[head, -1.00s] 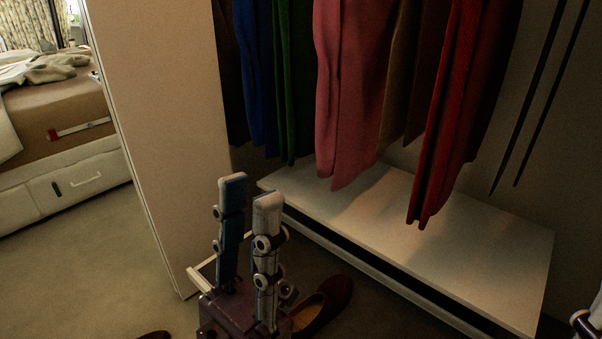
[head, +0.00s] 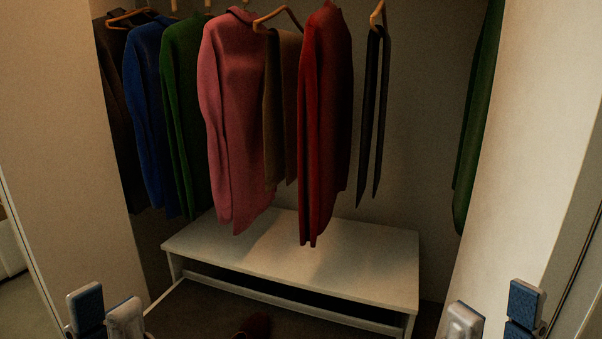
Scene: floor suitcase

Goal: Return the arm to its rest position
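My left gripper (head: 105,312) shows at the bottom left of the head view, fingertips pointing up. The blue inner pad of one finger is visible beside the grey second finger, and they look open with nothing between them. My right gripper (head: 495,314) is at the bottom right, its fingertips apart and empty. The bodies of both grippers and most of both arms are below the picture. Both grippers are in front of the open wardrobe, apart from the clothes.
Hanging clothes, including a pink garment (head: 238,120) and a red one (head: 326,120), are above a low white shelf (head: 365,262). A dark red shoe (head: 257,326) is on the floor in front. Pale panels (head: 65,130) stand left and right (head: 530,150).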

